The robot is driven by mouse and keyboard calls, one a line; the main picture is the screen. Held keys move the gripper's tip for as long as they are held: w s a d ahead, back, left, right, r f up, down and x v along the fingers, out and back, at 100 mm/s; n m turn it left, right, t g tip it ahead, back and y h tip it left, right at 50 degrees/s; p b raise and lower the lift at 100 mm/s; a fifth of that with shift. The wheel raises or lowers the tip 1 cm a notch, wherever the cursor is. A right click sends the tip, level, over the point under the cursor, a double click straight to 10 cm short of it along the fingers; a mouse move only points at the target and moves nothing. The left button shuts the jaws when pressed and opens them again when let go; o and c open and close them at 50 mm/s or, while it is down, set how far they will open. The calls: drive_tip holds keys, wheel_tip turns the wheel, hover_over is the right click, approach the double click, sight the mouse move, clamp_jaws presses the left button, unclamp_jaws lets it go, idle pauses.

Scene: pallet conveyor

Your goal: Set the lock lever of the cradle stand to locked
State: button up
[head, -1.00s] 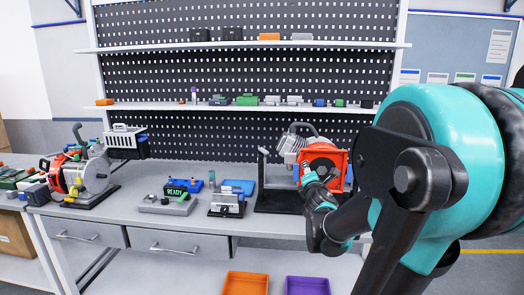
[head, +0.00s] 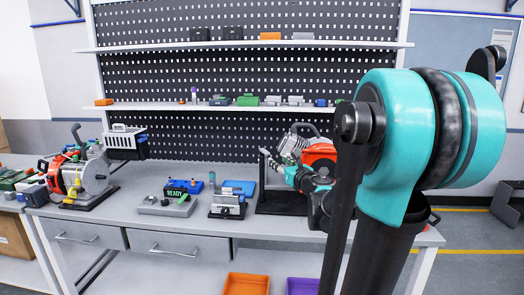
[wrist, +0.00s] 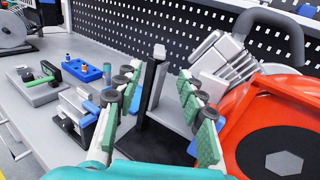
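The cradle stand (head: 282,203) has a black base and a black upright, and an orange and grey engine-like unit (head: 318,155) sits at it. In the wrist view the upright (wrist: 150,85) has a light grey piece (wrist: 159,51) at its top. I cannot tell for sure which part is the lock lever or how it is set. My gripper (wrist: 150,118) is open, with a green-padded finger on each side of the view. The upright appears between the fingers, and I see no contact.
The orange unit fills the right of the wrist view, close to the right finger. Left of the stand are a grey clamp fixture (head: 227,207), a blue tray (head: 239,187), and a grey plate with a green handle (head: 168,205). Another machine (head: 85,178) stands far left.

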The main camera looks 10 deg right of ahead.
sight(262, 149)
drive_tip(key=x, duration=1.6)
drive_tip(key=shift+c, duration=0.4)
clamp_jaws()
